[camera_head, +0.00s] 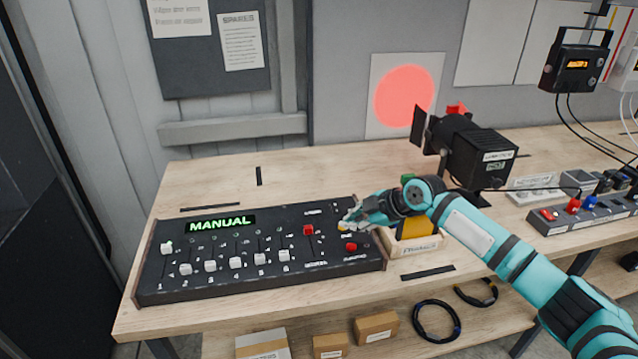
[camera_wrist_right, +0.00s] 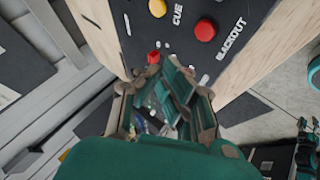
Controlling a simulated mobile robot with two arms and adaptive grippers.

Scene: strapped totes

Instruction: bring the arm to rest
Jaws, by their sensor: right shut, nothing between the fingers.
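My right arm (camera_head: 497,243) reaches in from the lower right. My right gripper (camera_head: 352,218) is at the right end of a black control console (camera_head: 215,268), close over its panel. It also shows in the wrist view (camera_wrist_right: 165,95), shut and empty. In that view a red fader cap (camera_wrist_right: 154,57), a yellow CUE button (camera_wrist_right: 157,8) and a red BLACKOUT button (camera_wrist_right: 205,29) lie beyond the fingers. I cannot tell whether the fingertips touch the panel.
The console display (camera_head: 220,224) reads MANUAL. A black stage lamp (camera_head: 470,150) stands behind my forearm, and a labelled bin (camera_head: 415,246) lies under my wrist. A switch strip (camera_head: 585,215) is at the right. The table behind the console is mostly clear.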

